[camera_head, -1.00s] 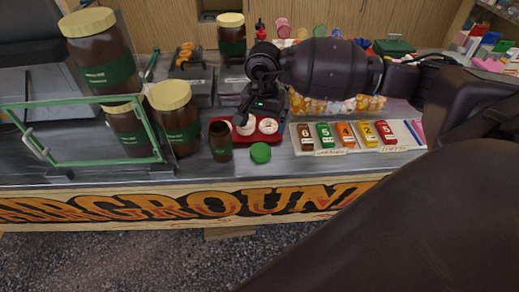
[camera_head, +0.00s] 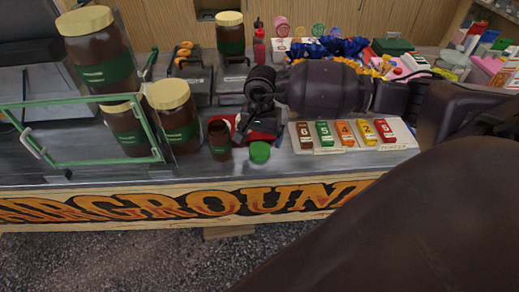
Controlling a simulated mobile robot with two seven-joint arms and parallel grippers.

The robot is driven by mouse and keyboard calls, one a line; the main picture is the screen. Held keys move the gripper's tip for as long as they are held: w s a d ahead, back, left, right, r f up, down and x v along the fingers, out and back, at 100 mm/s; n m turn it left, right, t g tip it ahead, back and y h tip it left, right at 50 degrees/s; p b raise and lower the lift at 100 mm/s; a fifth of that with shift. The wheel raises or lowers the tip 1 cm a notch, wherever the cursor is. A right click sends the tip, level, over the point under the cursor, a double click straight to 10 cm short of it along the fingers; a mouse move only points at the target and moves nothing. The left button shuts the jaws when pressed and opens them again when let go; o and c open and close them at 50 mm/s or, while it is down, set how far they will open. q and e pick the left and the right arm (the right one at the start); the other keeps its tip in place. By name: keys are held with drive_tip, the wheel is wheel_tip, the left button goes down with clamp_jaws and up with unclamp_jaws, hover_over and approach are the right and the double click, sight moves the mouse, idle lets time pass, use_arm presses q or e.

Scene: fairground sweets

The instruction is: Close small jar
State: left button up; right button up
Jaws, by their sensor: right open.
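The small jar (camera_head: 220,141) is brown with a green band and stands upright on the counter, its top without a lid. A round green lid (camera_head: 260,153) lies on the counter to the right of the jar. My right gripper (camera_head: 254,134) points down just behind the lid and over the red tray, right of the jar. It is open, with nothing seen between its fingers. Whether it touches the lid cannot be told. My left gripper is not in view.
The red tray (camera_head: 233,120) is partly hidden by my right gripper. Large brown jars with cream lids (camera_head: 169,95) and a green-framed glass panel (camera_head: 84,164) stand left. Numbered coloured blocks (camera_head: 344,133) lie right. The counter's front edge is close to the lid.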

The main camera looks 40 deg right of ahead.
sight(259, 150)
drive_tip(key=shift+w+a+f, duration=0.1)
drive_tip(key=shift+w+f, duration=0.05)
drive_tip(key=shift+f, duration=1.15)
drive_tip(key=shift+w+a+f, duration=0.1)
drive_tip(key=shift+f, duration=1.15)
drive_tip(key=c, duration=1)
